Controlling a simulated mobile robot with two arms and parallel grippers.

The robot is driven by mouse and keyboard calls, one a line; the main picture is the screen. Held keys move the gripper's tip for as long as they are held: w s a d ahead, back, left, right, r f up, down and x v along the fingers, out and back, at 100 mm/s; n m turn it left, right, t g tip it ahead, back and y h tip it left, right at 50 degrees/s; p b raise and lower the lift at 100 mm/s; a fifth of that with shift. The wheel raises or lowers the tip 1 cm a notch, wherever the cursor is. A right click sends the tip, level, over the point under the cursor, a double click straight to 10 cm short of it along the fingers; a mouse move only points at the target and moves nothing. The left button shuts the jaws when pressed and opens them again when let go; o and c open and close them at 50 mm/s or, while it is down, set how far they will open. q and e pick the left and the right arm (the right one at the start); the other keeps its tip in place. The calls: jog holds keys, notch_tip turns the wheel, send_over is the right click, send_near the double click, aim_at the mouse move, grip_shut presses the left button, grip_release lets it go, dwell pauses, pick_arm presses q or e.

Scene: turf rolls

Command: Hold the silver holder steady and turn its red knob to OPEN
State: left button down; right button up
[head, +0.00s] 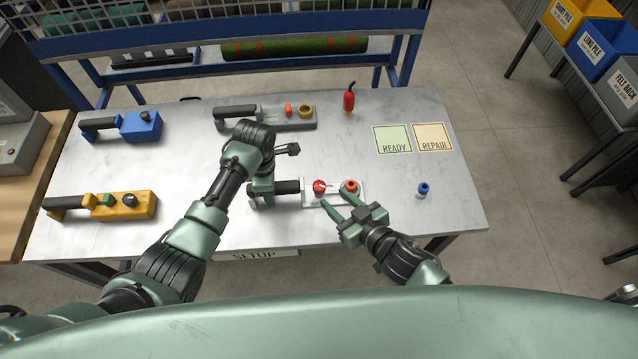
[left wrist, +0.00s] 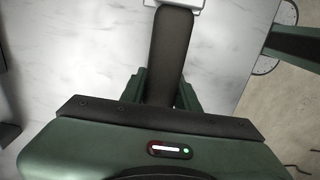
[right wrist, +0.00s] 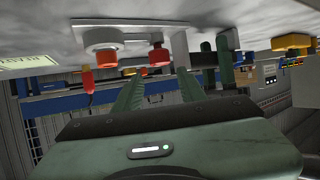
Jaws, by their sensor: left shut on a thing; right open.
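The silver holder (head: 333,203) lies on the table, its black handle (head: 287,187) pointing left. Its red knob (head: 319,186) has a pale pointer; a red-orange ring (head: 352,186) sits to its right. My left gripper (head: 264,190) is shut on the handle, which also shows between its fingers in the left wrist view (left wrist: 170,55). My right gripper (head: 334,199) is open, its fingertips near the front of the knob. In the right wrist view the knob (right wrist: 158,56) appears between and just beyond the fingertips (right wrist: 160,82). I cannot read any OPEN mark.
A grey holder (head: 270,125), a blue holder (head: 140,127) and a yellow holder (head: 130,206) lie elsewhere on the table. A small red bottle-like item (head: 349,101) stands behind, a blue piece (head: 423,190) at right. READY (head: 392,139) and REPAIR (head: 432,137) mats lie at back right.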

aim_at(320, 186)
jog(key=x, duration=0.8)
jog(key=shift+w+a+f, duration=0.2)
jog(key=shift+w, duration=0.1)
grip_shut()
